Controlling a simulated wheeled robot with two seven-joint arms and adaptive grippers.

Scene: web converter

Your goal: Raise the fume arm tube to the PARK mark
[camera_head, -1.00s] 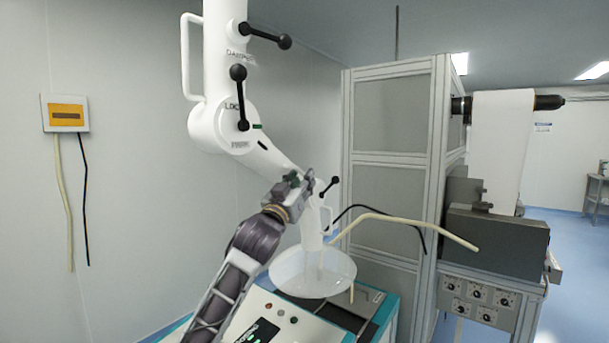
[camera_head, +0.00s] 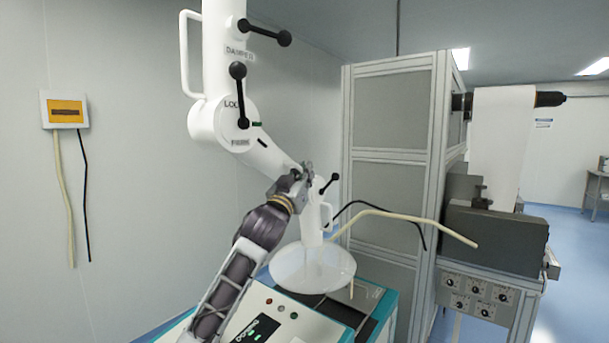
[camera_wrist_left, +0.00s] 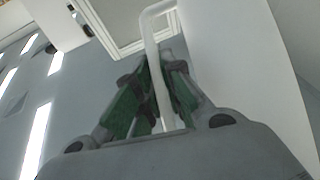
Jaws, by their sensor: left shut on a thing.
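The white fume arm tube (camera_head: 270,157) slopes down to the right from a round joint marked LOCK. A small printed mark (camera_head: 240,143), apparently PARK, is on that joint beside a short green pointer (camera_head: 256,124). A clear hood dish (camera_head: 312,280) hangs at the tube's lower end. My left gripper (camera_head: 303,176) is at the lower part of the tube. In the left wrist view its green-padded fingers are shut on a thin white handle (camera_wrist_left: 152,45), with the white tube (camera_wrist_left: 245,60) beside it. The fingertips are small in the head view. My right gripper is not in view.
Black-knobbed levers (camera_head: 238,95) stick out from the joint, with another (camera_head: 329,183) near the hood. A console (camera_head: 290,318) stands below the hood. A grey framed cabinet (camera_head: 390,200) and a roll machine (camera_head: 495,240) stand to the right. Bent cream and black hoses cross near the hood.

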